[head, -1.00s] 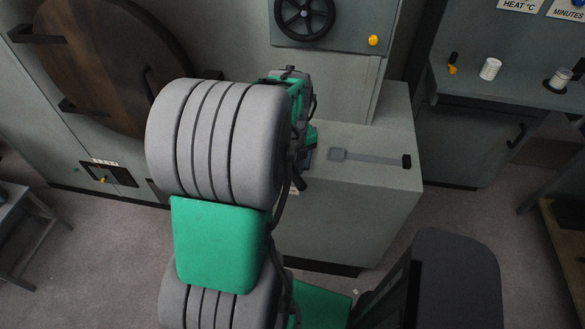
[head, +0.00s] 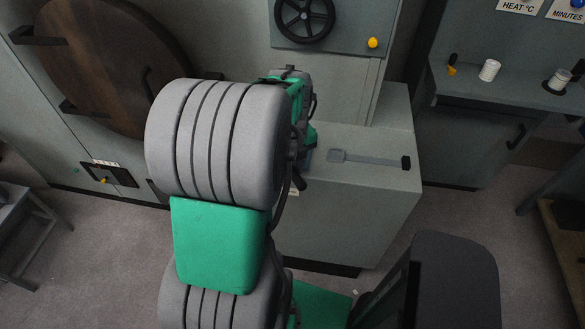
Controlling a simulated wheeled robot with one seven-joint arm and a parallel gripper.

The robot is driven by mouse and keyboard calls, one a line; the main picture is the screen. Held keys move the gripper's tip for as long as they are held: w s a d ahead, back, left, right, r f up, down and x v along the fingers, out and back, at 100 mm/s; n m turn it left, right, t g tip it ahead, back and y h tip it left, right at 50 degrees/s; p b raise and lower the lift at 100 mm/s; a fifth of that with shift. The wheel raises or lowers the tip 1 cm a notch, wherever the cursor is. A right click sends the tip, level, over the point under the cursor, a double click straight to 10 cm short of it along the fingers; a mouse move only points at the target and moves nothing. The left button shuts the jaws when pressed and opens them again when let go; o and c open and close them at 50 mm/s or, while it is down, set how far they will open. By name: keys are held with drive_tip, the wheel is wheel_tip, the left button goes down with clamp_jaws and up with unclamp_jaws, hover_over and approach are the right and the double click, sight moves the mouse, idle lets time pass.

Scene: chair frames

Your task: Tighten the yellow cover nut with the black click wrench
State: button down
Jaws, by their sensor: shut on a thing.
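My arm reaches over the grey cabinet, and its bulk hides my gripper's fingers and whatever is between them. A grey flat bar (head: 375,160) with a squarish left end and a black right end lies on or just over the cabinet top, to the right of my wrist. I cannot tell whether it is a wrench. No black click wrench can be made out for certain. A yellow knob (head: 373,42) sits on the panel above the cabinet. I cannot tell whether it is the cover nut.
The grey cabinet (head: 350,215) has bare top around the bar. A black handwheel (head: 305,17) is on the panel above. A round brown wooden disc (head: 105,60) is at upper left. White cylinders (head: 490,70) stand on the right counter. A dark chair-like shape (head: 455,285) is at lower right.

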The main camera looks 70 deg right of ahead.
drive_tip(key=shift+r, duration=0.15)
wheel_tip(320, 180, up, 5)
drive_tip(key=p, duration=0.3)
drive_tip(key=shift+f, duration=0.3)
